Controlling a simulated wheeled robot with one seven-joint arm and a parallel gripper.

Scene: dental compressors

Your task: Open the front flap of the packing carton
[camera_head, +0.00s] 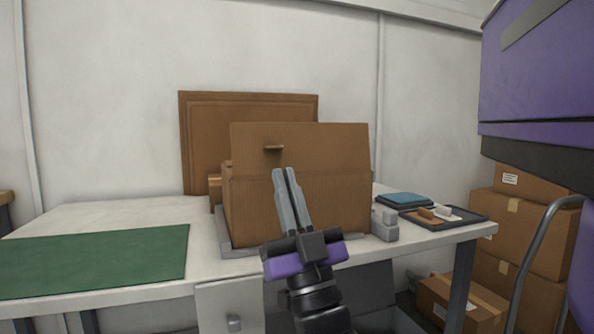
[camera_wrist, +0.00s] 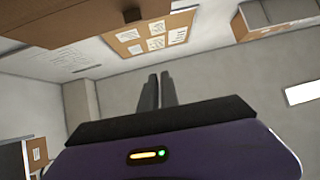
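The packing carton (camera_head: 270,215) is a brown box on the table, in the middle of the head view. Its front flap (camera_head: 330,148) stands up above the front wall, with a small brown tab (camera_head: 273,148) sticking out at the left. In the wrist view the brown panel (camera_wrist: 70,18) at the top left, with the tab (camera_wrist: 132,14), appears to be this flap. My gripper (camera_head: 285,171) is in front of the carton, fingers pointing up, tips just below the tab. The fingers (camera_wrist: 160,76) are close together with only a thin gap and nothing between them.
A grey block (camera_head: 384,224) stands right of the carton. A dark tray (camera_head: 460,224) with small parts and a blue item (camera_head: 405,199) lie farther right. A green mat (camera_head: 95,262) covers the table's left. Cartons (camera_head: 530,235) and a trolley handle (camera_head: 535,250) stand right of the table.

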